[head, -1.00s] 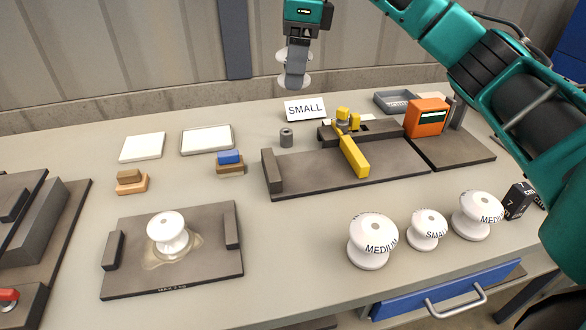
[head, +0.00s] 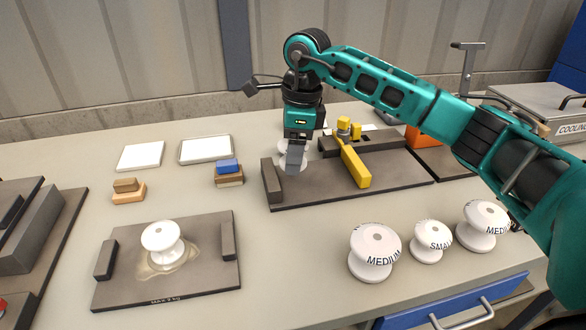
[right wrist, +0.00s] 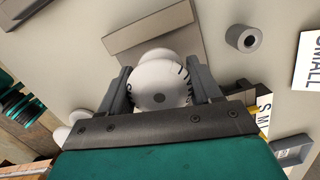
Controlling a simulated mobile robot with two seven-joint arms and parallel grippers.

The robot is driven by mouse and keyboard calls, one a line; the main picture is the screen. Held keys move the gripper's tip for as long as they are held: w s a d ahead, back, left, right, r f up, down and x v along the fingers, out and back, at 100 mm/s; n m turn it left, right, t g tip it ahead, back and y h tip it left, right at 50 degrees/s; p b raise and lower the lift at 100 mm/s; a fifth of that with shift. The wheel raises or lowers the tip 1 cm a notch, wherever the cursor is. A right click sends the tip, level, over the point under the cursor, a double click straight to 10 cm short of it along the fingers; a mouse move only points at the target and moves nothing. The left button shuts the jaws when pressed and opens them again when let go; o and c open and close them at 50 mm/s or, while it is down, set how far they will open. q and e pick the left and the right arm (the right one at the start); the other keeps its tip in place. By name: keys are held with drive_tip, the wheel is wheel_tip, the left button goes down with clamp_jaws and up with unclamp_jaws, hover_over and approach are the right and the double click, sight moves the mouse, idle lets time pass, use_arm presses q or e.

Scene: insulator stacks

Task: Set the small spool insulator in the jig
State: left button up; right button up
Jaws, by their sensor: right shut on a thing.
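My right gripper (head: 295,158) is shut on a white spool insulator (head: 286,147), mostly hidden behind the fingers. In the right wrist view the spool (right wrist: 160,84) sits between both fingers, with only part of its dark lettering showing. The jig (head: 320,190) is a dark plate with an end block (head: 271,181) at its left and a yellow clamp lever (head: 355,165). The held spool is at the jig's left part, right of the end block and left of the lever. I cannot tell whether it touches the plate. My left gripper is not in view.
A small spool (head: 430,241) stands between two medium spools (head: 374,252) (head: 482,226) at the front right. Another spool (head: 162,243) stands on a wet dark plate (head: 205,277). Wood-coloured and blue blocks and two white trays lie left of the jig.

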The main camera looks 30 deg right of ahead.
sight(293, 182)
drive_tip(key=shift+f, duration=2.05)
drive_tip(key=shift+f+b, duration=0.15)
drive_tip(key=shift+b, duration=0.15)
drive_tip(key=o, duration=1.2)
drive_tip(key=shift+r, duration=0.4)
drive_tip(key=r, duration=0.3)
drive_tip(key=r+p, duration=0.1)
drive_tip(key=r, duration=0.3)
drive_tip(key=d+r, duration=0.1)
drive_tip(key=r, duration=0.2)
drive_tip(key=shift+s+d+r, duration=0.1)
drive_tip(key=shift+s+r, duration=0.15)
drive_tip(key=shift+r, duration=0.45)
